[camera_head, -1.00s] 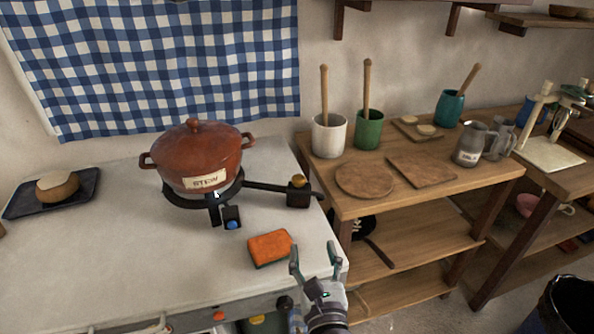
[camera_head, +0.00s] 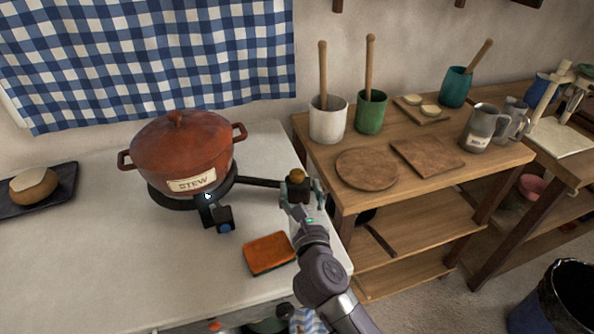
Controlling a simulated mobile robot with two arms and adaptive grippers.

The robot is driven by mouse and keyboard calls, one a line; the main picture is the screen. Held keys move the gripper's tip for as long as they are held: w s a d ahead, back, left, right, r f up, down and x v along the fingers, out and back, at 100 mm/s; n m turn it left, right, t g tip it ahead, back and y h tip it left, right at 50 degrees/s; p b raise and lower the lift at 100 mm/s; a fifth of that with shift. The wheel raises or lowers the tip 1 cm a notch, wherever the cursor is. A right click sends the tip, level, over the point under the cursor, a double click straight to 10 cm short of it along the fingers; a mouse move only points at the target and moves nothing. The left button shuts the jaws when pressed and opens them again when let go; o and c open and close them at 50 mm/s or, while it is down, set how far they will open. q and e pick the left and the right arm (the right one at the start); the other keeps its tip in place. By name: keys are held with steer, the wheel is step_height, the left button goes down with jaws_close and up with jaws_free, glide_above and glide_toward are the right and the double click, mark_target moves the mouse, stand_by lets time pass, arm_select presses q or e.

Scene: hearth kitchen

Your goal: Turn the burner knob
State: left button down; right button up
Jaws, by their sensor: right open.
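A dark burner (camera_head: 160,195) stands on the pale counter with a lidded red-brown pot (camera_head: 180,150) labelled STEW on it. A black arm runs right from the burner to a dark block with a round brass-coloured knob (camera_head: 297,175) on top. A second small black block with a blue face (camera_head: 225,227) sits at the burner's front. My right gripper (camera_head: 301,188) is open, its fingers at either side of the dark block below the brass knob. I cannot tell whether they touch it. My left gripper is not in view.
An orange sponge (camera_head: 269,253) lies on the counter left of my right arm. A dark tray (camera_head: 65,185) with a round loaf is at the far left. A wooden shelf table (camera_head: 345,205) with cups and boards stands right of the counter. The front left counter is clear.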

mark_target(298, 179)
steer(key=w, duration=0.5)
steer(key=shift+w+a, duration=0.3)
steer(key=shift+a, duration=0.1)
jaws_close()
